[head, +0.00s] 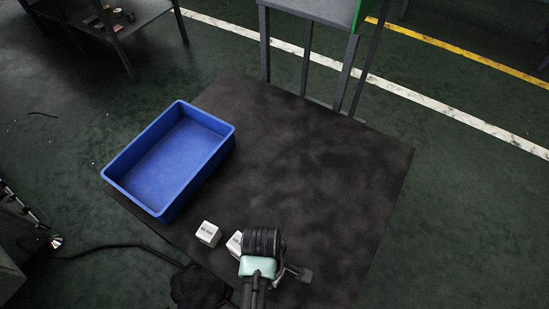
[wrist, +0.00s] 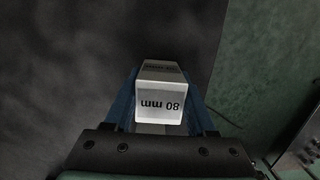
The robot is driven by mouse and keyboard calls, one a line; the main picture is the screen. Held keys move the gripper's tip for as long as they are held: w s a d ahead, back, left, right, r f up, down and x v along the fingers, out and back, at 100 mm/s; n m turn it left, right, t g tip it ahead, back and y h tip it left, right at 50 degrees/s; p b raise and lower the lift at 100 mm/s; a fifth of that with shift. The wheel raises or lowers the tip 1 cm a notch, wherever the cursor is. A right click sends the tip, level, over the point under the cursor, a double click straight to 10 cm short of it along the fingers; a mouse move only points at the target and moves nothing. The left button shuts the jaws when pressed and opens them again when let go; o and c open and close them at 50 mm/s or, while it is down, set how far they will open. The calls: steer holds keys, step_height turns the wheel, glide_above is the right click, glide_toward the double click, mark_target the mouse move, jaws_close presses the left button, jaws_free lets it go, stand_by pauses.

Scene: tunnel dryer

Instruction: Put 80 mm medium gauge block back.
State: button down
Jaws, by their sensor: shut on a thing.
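The 80 mm gauge block (wrist: 160,107) is a white block with a black "80 mm" label, upside down in the wrist view. My gripper (wrist: 160,120) is shut on it, with a blue finger at each side. In the head view, my wrist and gripper (head: 262,250) are over the near part of the dark table; the fingertips are hidden. A white labelled block (head: 234,244) shows partly behind my gripper there; I cannot tell whether it is the held one. Another white labelled block (head: 208,233) stands apart to its left.
An empty blue bin (head: 158,208) is at the left of the dark-topped table (head: 310,170). The table's middle and right are clear. A grey stand (head: 312,10) is beyond the far edge. Green floor (wrist: 270,50) lies past the table edge in the wrist view.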

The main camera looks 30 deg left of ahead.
steer(key=shift+w, duration=0.1)
steer(key=shift+f, duration=0.1)
steer(key=shift+c, duration=1.1)
jaws_free()
steer(key=r+p, duration=0.1)
steer(key=r, duration=0.3)
steer(key=a+r+p, duration=0.1)
steer(key=r, duration=0.3)
steer(key=r+p, duration=0.1)
steer(key=r, duration=0.3)
steer(key=shift+a+r, duration=0.15)
steer(key=shift+a, duration=0.1)
